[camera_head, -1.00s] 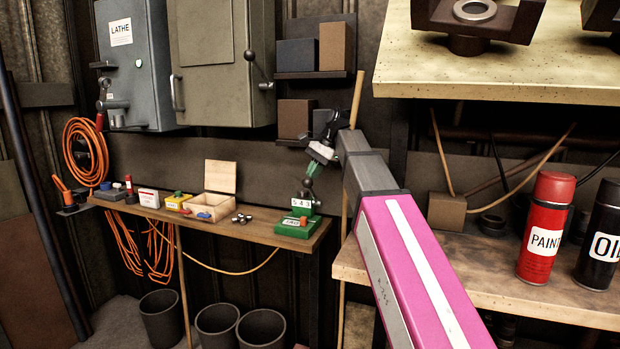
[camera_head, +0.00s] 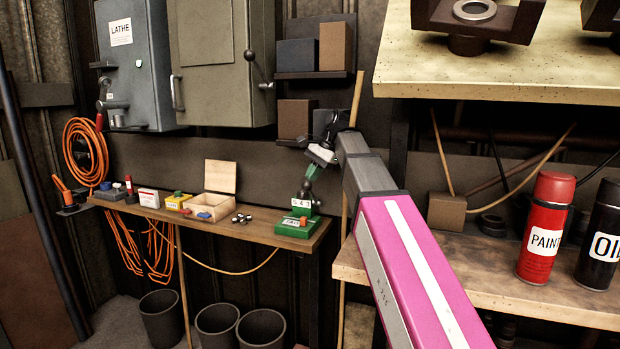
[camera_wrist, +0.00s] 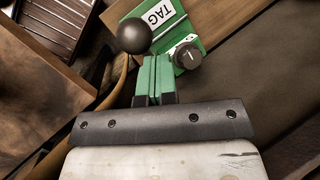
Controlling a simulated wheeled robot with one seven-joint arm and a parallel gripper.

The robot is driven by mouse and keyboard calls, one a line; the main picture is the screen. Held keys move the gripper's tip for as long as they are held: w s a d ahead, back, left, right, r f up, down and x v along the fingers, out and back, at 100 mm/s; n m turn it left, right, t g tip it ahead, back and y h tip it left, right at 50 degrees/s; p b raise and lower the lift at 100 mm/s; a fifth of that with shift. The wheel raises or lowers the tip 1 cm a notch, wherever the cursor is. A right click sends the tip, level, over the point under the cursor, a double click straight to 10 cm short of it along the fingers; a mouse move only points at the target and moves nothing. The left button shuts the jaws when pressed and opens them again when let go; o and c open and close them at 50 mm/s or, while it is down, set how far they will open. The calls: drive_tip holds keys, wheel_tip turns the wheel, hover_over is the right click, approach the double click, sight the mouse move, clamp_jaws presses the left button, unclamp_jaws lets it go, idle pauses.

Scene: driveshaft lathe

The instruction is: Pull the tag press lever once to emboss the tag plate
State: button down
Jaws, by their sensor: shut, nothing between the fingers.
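The green tag press (camera_head: 297,226) stands on the right end of the wooden shelf, with a small white plate of characters above it. In the wrist view its green body (camera_wrist: 191,18) has a white TAG label and a dark round knob (camera_wrist: 187,55). A dark lever ball (camera_wrist: 134,36) shows just beyond and left of the fingertips. My gripper (camera_head: 310,172) is above the press, pointing down. In the wrist view my gripper (camera_wrist: 157,62) has its green fingers together, with nothing between them. Whether they touch the ball, I cannot tell. I cannot make out the tag plate.
The shelf (camera_head: 243,230) also holds an open wooden box (camera_head: 211,206) and several small blocks. A grey cabinet (camera_head: 222,60) hangs above. A workbench (camera_head: 460,272) with a red paint can (camera_head: 545,228) is at the right. Bins stand below the shelf.

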sight(308, 187)
drive_tip(key=shift+s+a+f, duration=0.2)
drive_tip(key=shift+s+f, duration=0.35)
drive_tip(key=shift+s, duration=0.1)
drive_tip(key=shift+s+a+f, duration=0.25)
drive_tip(key=shift+s+f, duration=0.25)
drive_tip(key=shift+s, duration=0.15)
drive_tip(key=shift+s+a+f, duration=0.2)
drive_tip(key=shift+s+f, duration=0.35)
drive_tip(key=shift+s, duration=0.1)
idle(3.1)
drive_tip(key=shift+w, duration=0.1)
idle(0.5)
drive_tip(key=w+d+r, duration=0.2)
drive_tip(key=w+r, duration=0.3)
drive_tip(key=w, duration=0.1)
idle(1.2)
drive_tip(key=shift+d+r, duration=0.1)
